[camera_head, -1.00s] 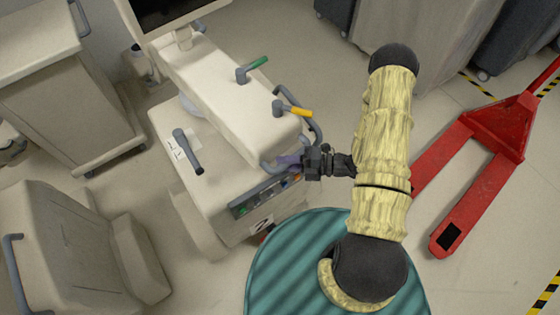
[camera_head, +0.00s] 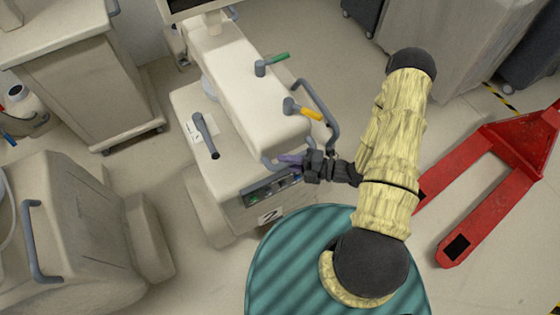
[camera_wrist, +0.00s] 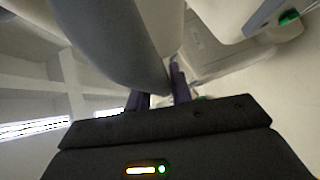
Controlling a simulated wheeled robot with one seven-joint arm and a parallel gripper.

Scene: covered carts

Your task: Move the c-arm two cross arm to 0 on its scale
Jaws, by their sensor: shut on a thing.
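The c-arm two cart (camera_head: 225,205) is off-white, with a "2" label on its front. Its cross arm (camera_head: 245,75) is the long off-white beam on top, with a green-tipped lever, a yellow-tipped lever and a grey side loop. My gripper (camera_head: 290,160) is at the beam's near end, shut on the grey handle (camera_head: 270,161) there. In the wrist view, a large smooth grey part (camera_wrist: 115,40) runs down between my purple fingers (camera_wrist: 160,92). The fingers hide part of the handle. I cannot read a scale on the cross arm.
A red pallet jack (camera_head: 495,180) stands at the right. A covered cart (camera_head: 85,75) is at the back left and another (camera_head: 80,225) at the front left. Large grey covered units (camera_head: 460,50) stand at the back right. Floor shows between the c-arm and these.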

